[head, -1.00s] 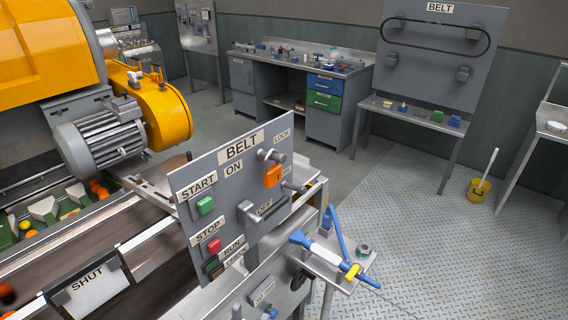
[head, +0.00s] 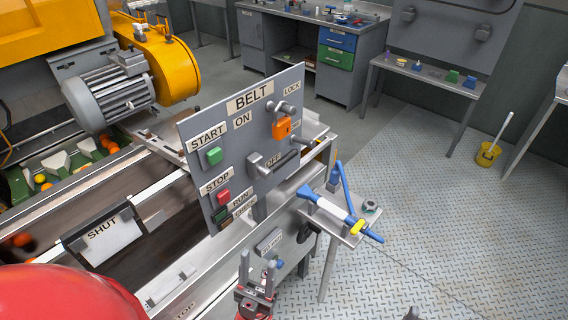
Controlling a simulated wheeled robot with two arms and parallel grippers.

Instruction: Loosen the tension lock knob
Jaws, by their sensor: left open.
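A dark round knob (head: 304,233) sits on the side of the conveyor frame, below the belt panel's right edge. I cannot read a label that names it as the tension lock knob. My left gripper (head: 257,260) is at the bottom centre, fingers pointing up the picture, open and empty. It is below and left of the dark knob, apart from it, in front of a small labelled grey plate (head: 268,241). A small dark piece at the bottom edge, right of centre, may be the tip of my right gripper (head: 412,314); its fingers cannot be made out.
The upright belt panel (head: 287,83) has start and stop buttons, a lever and an orange lock. A small side shelf (head: 321,212) holds a blue-and-white tool (head: 335,212). The conveyor (head: 165,238) runs along the left.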

